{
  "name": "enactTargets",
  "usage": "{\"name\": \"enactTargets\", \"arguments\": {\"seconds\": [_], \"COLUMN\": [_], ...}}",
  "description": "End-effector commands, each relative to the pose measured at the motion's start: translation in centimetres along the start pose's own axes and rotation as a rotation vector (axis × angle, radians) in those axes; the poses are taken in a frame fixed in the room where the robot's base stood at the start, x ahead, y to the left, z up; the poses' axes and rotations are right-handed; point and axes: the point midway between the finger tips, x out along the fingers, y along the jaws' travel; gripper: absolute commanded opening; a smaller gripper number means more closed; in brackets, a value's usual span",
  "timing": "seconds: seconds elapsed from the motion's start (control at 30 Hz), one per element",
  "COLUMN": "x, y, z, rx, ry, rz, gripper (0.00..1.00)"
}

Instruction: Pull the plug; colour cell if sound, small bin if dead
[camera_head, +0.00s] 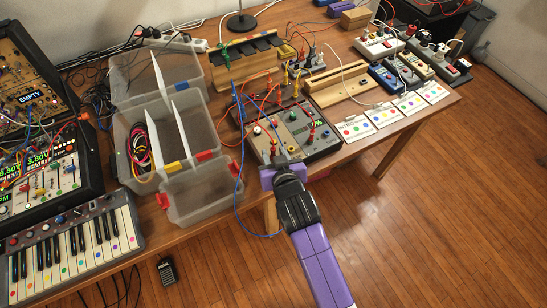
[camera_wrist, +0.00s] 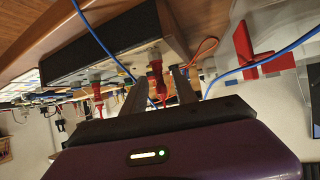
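A dark panel box (camera_head: 318,152) with coloured plugs stands at the table's front edge. My gripper (camera_head: 280,163) is at its front side; the fingertips are hard to make out there. In the wrist view, my gripper (camera_wrist: 160,76) has its two fingers apart, with a red plug (camera_wrist: 157,86) between them in front of the panel box (camera_wrist: 110,52). A gap shows beside the plug, and it still appears seated. Another red plug (camera_wrist: 97,98) is left of the fingers. A clear divided case (camera_head: 138,112) has yellow, blue and red tabs. A small clear bin (camera_head: 205,197) stands in front of it.
A blue cable (camera_head: 241,150) hangs past the panel box's left side and crosses the wrist view. A keyboard (camera_head: 75,245) and lit instruments are at left. Cards with coloured dots (camera_head: 384,114) lie at right. Open floor lies in front of the table.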

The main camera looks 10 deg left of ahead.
Motion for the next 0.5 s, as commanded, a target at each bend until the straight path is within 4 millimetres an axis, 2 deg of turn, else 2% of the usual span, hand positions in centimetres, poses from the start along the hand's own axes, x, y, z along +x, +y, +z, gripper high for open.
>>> {"name": "enactTargets", "arguments": {"seconds": [0.07,0.1,0.27,0.5], "x": [-0.01,-0.02,-0.02,-0.04], "y": [0.01,0.01,0.02,0.01], "z": [0.00,0.00,0.01,0.00], "rx": [0.000,0.000,0.000,0.000], "ry": [0.000,0.000,0.000,0.000], "rz": [0.000,0.000,0.000,0.000], "gripper": [0.35,0.31,0.00,0.00]}}
